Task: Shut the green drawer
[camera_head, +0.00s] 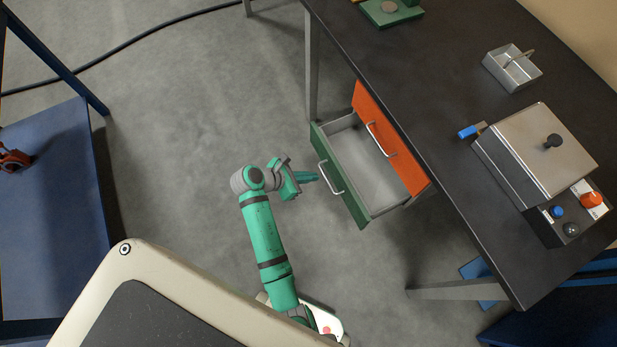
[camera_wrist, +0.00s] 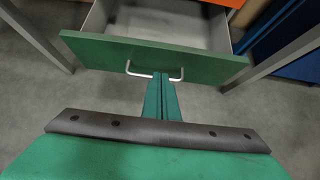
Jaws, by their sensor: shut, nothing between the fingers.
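The green drawer (camera_head: 339,176) stands pulled out from under the dark table, its grey inside empty where it shows. Its front carries a pale bar handle (camera_head: 330,178). In the wrist view the green front (camera_wrist: 205,66) spans the upper part, with the handle (camera_wrist: 140,72) at its middle. My gripper (camera_head: 314,177) is shut and empty, and its fingers point at the handle. In the wrist view the fingertips (camera_wrist: 161,78) overlap the handle; I cannot tell whether they touch it.
An orange drawer front (camera_head: 386,138) with its own handle sits flush above the green drawer. The dark table (camera_head: 430,60) bears a metal box (camera_head: 545,150), a small tray (camera_head: 512,70) and a control panel. A blue table (camera_head: 50,200) stands at left. Open floor lies between.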

